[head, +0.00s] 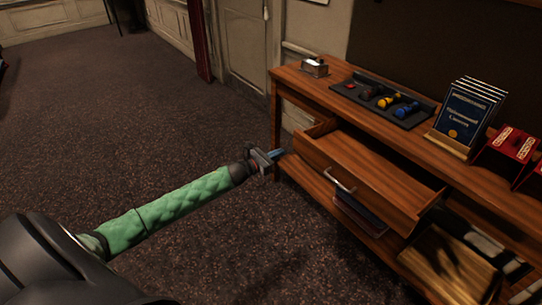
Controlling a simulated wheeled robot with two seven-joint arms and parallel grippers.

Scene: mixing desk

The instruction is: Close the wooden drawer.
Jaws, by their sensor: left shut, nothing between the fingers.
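The wooden drawer (372,178) is pulled out from the front of the wooden desk (310,88). Its inside looks empty, and a curved metal handle (339,181) sits on its front panel. My left gripper (277,155) is shut and empty, at the end of the green-sleeved arm. In the picture it lies just left of the drawer's front left corner; I cannot tell whether it touches the desk or drawer. My right gripper is not in view.
On the desktop are a small metal-topped box (314,67), a dark tray (385,103) with coloured items, a stand of blue booklets (467,115) and red boxes (512,147). A lower shelf holds a wooden crate (445,268). Carpet (150,130) to the left is clear.

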